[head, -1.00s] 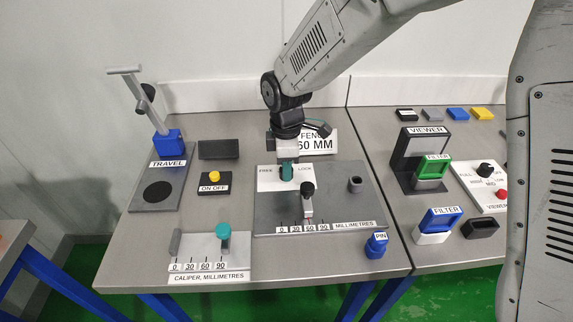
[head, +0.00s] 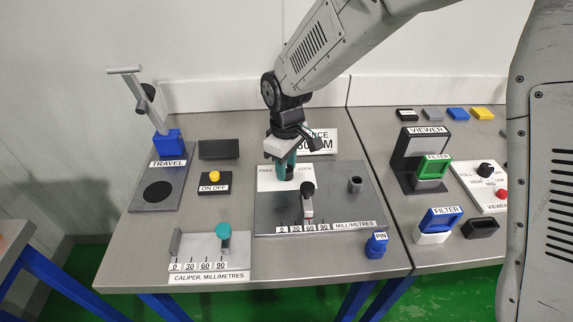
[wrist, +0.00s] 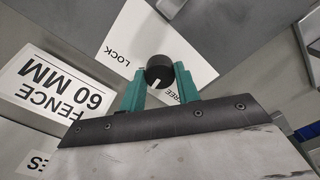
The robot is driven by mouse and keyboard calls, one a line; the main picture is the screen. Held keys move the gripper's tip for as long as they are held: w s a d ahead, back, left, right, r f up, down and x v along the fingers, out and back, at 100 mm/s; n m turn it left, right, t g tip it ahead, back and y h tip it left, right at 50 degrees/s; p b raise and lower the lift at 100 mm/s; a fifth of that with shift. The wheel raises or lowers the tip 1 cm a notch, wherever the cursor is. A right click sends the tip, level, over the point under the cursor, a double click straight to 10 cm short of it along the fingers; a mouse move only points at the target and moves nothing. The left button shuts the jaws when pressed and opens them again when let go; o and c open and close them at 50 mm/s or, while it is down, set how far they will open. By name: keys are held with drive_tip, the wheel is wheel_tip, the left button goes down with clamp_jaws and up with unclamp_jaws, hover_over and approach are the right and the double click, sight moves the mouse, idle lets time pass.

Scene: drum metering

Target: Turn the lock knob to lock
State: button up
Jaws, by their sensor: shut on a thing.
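The lock knob (wrist: 160,70) is a round black knob with a white mark, on a white plate (head: 272,184) lettered FREE on the left and LOCK on the right in the head view. In the wrist view my gripper (wrist: 160,76) has its teal fingers on either side of the knob, shut on it. The knob's white mark points toward the gripper side, between the LOCK lettering (wrist: 118,53) and the FREE lettering (wrist: 186,98). In the head view my gripper (head: 286,176) comes down over the plate and its fingers mostly hide the knob.
A fence slider with a black knob (head: 307,188) stands just right of my gripper over a millimetre scale. The FENCE 60 MM sign (head: 322,140) stands behind. A grey socket (head: 356,184), blue PIN block (head: 376,246) and caliper (head: 223,234) are around.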

drive_tip(key=m, duration=0.5)
drive_tip(key=shift+m, duration=0.3)
drive_tip(key=m, duration=0.4)
drive_tip(key=shift+m, duration=0.7)
drive_tip(key=o, duration=1)
drive_tip(key=shift+r, duration=0.1)
wheel_tip(320, 180, up, 8)
drive_tip(key=shift+f, duration=0.15)
